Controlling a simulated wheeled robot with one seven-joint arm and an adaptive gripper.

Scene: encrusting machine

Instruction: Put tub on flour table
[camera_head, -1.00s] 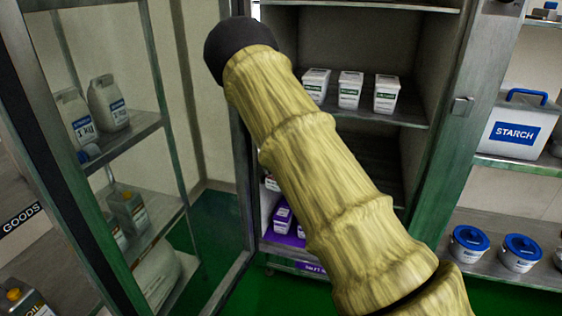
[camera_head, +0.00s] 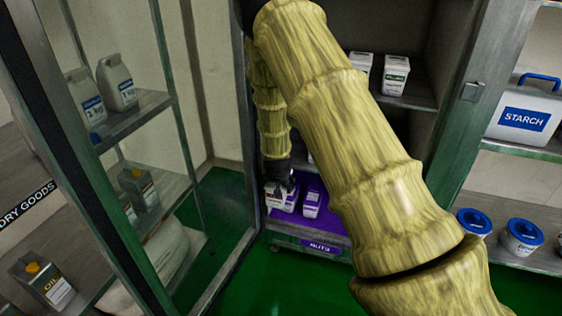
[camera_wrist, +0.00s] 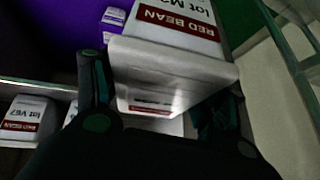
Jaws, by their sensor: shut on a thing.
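A white tub with a dark red RED BEAN label (camera_wrist: 175,60) is between the two fingers of my gripper (camera_wrist: 155,105) in the wrist view. My gripper is shut on it. In the head view, my gripper (camera_head: 278,180) reaches down into the open cabinet at the lower purple shelf, and the held tub (camera_head: 283,200) shows below it. Whether the tub touches the shelf is not clear. The flour table cannot be made out in these frames.
White tubs (camera_head: 396,75) stand on the shelf above. The open glass door (camera_head: 150,150) is at left, and a STARCH container (camera_head: 525,118) is at right. Green floor lies in front.

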